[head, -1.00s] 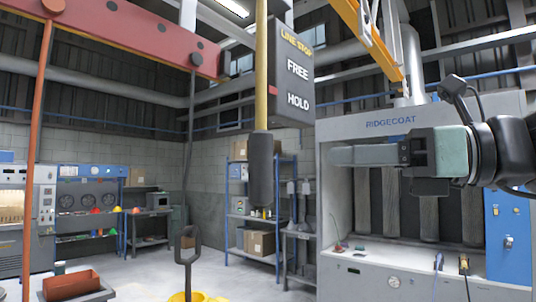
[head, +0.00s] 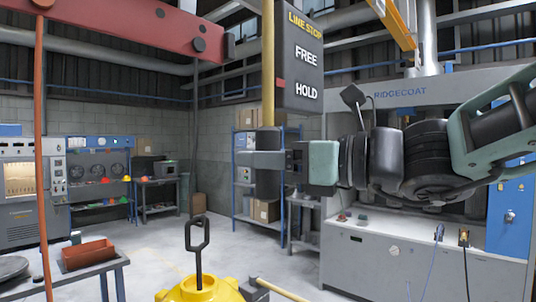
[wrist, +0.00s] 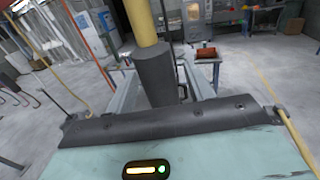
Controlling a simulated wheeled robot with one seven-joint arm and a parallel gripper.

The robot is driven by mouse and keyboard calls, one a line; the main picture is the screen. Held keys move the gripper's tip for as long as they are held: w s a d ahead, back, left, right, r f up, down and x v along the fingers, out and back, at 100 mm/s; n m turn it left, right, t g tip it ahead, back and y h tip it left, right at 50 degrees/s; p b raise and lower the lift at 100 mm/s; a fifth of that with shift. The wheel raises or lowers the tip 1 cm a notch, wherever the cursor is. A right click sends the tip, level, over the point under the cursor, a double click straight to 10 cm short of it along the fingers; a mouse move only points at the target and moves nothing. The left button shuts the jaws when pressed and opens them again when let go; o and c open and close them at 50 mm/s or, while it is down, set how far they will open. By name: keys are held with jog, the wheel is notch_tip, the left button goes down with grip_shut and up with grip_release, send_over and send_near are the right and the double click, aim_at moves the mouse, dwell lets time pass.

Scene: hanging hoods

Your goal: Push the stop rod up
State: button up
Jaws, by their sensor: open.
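The stop rod is a yellow rod (head: 268,70) with a thick dark grip (head: 267,186) at its lower end. It hangs upright beside a dark box (head: 303,60) lettered LINE STOP, FREE and HOLD. A small red mark shows at the box's left edge, near HOLD. My gripper (head: 262,160) is open and level with the upper part of the grip; a finger crosses in front of it in the head view. In the wrist view the grip (wrist: 155,75) stands between my open fingers (wrist: 165,85). I cannot tell whether they touch it.
A yellow object with a dark upright loop handle (head: 198,245) stands below. A red beam (head: 130,28) hangs at upper left. A grey RIDGECOAT booth (head: 400,250) stands behind my arm at right. An orange tray (head: 88,253) sits on a stand at lower left.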

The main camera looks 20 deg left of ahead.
aim_at(279, 135)
jog(key=shift+c, duration=0.3)
grip_shut()
notch_tip(279, 135, up, 4)
jog(key=shift+f+p, duration=0.25)
jog(key=shift+p, duration=0.15)
jog(key=shift+o, duration=0.3)
grip_release()
jog(key=shift+f, duration=0.1)
jog(key=s+d+b, duration=0.2)
jog(key=d+b, duration=0.5)
jog(key=d, duration=1)
jog(key=shift+s+d, duration=0.15)
jog(key=shift+d, duration=0.05)
